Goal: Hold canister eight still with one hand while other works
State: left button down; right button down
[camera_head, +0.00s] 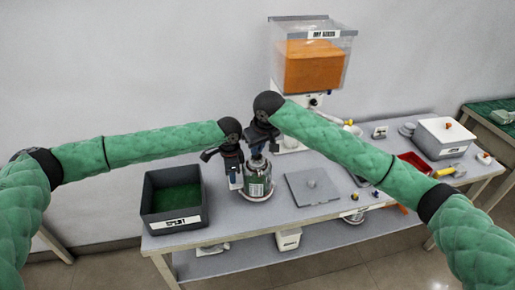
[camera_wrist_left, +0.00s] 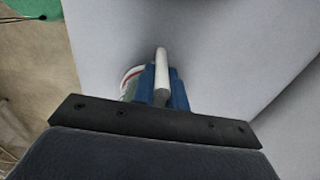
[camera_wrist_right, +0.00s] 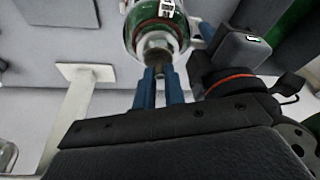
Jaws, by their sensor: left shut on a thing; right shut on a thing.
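The fingers hide much of both held parts.
A dark bin (camera_head: 150,213) with a green floor stands left of the canister. A grey plate with a knob (camera_head: 312,192) lies to the right. Behind is a hopper of orange material (camera_head: 312,65). A white box (camera_head: 443,138) and red tray (camera_head: 413,162) are further right.

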jog(key=shift+r, duration=3.75)
pick_arm(q)
jog(key=c, duration=1.3)
grip_release()
notch_tip(320, 180, up, 12)
jog(key=shift+f, duration=0.1)
pick_arm(e)
jog(key=shift+f, duration=0.1)
